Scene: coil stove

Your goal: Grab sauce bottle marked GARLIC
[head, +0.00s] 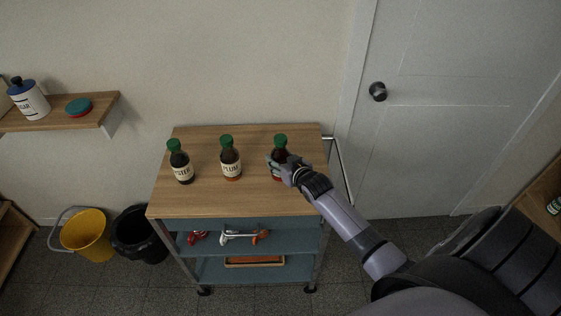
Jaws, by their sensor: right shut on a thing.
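Three dark sauce bottles with green caps stand in a row on the wooden top of a cart (235,201). The left bottle (181,163) has a pale label that is hard to read. The middle bottle (230,158) has a label that seems to read PLUM. The right bottle (280,145) stands upright, and its label is mostly hidden by my right gripper (279,165). My right gripper is shut on this right bottle, coming from the right side. I cannot read GARLIC on any label. My left gripper is not in view.
The cart's lower shelves hold small utensils (245,237) and an orange tray (254,262). A yellow bucket (86,235) and a black bin (139,234) stand left of the cart. A wall shelf (60,118) is at left. A door (455,110) is at right.

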